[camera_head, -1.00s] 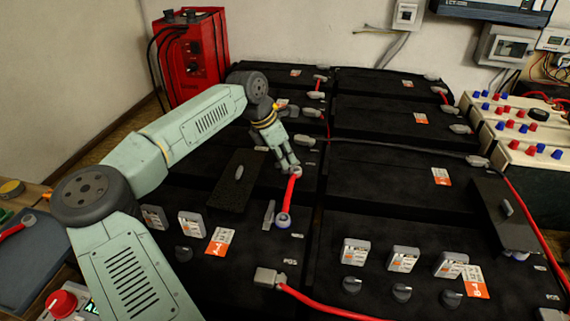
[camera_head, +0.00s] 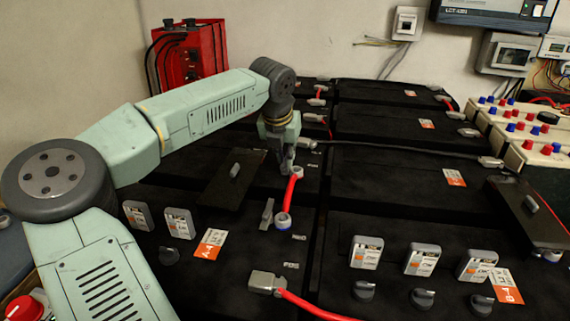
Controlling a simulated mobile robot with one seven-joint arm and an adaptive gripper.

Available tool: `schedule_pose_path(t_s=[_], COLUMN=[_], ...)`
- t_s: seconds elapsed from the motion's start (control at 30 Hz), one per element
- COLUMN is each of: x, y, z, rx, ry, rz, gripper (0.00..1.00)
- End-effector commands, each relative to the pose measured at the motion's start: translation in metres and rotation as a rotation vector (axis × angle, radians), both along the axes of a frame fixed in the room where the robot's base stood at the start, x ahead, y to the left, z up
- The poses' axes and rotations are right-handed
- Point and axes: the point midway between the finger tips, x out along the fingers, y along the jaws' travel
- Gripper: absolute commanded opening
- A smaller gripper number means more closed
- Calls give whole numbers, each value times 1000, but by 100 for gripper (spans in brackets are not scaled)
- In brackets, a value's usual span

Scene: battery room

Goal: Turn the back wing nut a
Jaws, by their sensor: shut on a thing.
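A short red link cable (camera_head: 290,193) runs between two terminals on the left battery block, with a grey lug at its back end (camera_head: 297,172) and a blue-ringed terminal (camera_head: 283,220) at its front end. My gripper (camera_head: 285,168) points nearly straight down at the back end of this link, just left of the lug. Its fingers are closed together on something small there, which fits the back wing nut; the fingers hide the nut itself. A grey upright piece (camera_head: 267,213) stands beside the front terminal.
A black cover with a grey handle (camera_head: 233,180) lies left of my gripper. A similar cover (camera_head: 530,212) is at the right. Grey boxes and knobs line the front batteries. A red cable (camera_head: 315,305) starts at a front lug (camera_head: 266,283). A red charger (camera_head: 190,58) stands behind.

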Motion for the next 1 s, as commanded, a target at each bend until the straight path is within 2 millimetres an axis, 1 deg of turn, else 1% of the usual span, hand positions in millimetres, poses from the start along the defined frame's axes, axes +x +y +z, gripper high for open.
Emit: schedule_pose_path(t_s=[0.03,0.27,0.77,0.8,1.0], x=[-1,-1,-1,-1,-1], y=[1,1,1,1,1], z=[-3,-2,-1,-1,-1], rx=[4,3,1,1,1], ry=[3,5,7,7,4], rz=[20,83,97,97,95], gripper=[0,0,0,13,26])
